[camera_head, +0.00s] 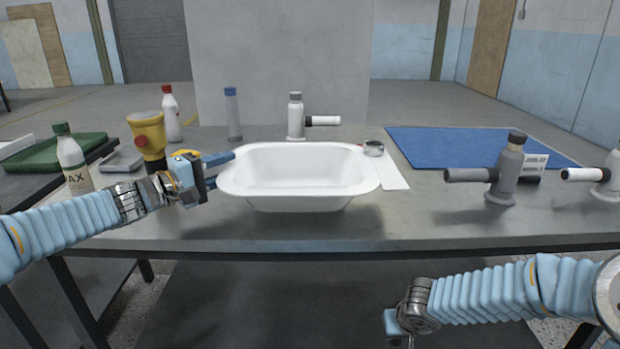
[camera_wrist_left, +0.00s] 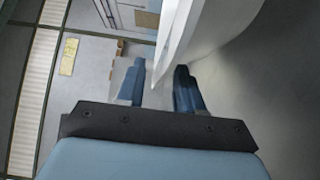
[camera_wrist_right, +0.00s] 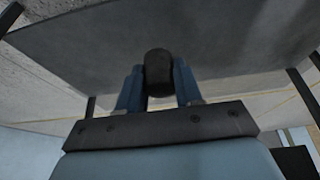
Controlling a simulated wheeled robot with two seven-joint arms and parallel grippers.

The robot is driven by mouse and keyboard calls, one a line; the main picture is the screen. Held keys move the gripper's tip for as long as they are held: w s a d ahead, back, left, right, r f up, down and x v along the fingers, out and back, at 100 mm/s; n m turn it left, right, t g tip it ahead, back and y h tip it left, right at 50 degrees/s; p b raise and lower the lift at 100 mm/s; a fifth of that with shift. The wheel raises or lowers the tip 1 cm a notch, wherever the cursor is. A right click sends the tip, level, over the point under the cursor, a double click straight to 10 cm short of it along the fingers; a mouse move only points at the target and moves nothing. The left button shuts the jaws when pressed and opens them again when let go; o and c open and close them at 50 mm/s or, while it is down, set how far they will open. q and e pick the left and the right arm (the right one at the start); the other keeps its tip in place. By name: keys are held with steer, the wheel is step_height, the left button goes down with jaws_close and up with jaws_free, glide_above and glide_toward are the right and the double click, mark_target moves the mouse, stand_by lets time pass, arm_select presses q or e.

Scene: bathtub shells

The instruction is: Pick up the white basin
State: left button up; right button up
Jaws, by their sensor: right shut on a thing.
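The white basin (camera_head: 300,188) sits upright on the grey table, its left rim beside my left gripper (camera_head: 212,168). In the left wrist view, the basin's white rim (camera_wrist_left: 178,45) reaches in between the two spread blue fingers of my left gripper (camera_wrist_left: 158,88). A gap shows beside the rim, so the fingers are open around it. My right gripper (camera_head: 396,322) is low, in front of the table edge and away from the basin. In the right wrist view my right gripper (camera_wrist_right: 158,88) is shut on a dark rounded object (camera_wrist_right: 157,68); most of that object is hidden.
A yellow container (camera_head: 148,138), a white bottle (camera_head: 72,165) and a green tray (camera_head: 45,152) stand left. The table front is clear.

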mark_target(395, 344)
arm_select(q)
steer(key=shift+c, duration=0.4)
jaws_close()
steer(key=shift+r, duration=0.1)
arm_select(e)
steer(key=shift+r+p, duration=0.7)
steer(key=shift+p, duration=0.05)
arm_select(q)
step_height(395, 344, up, 10)
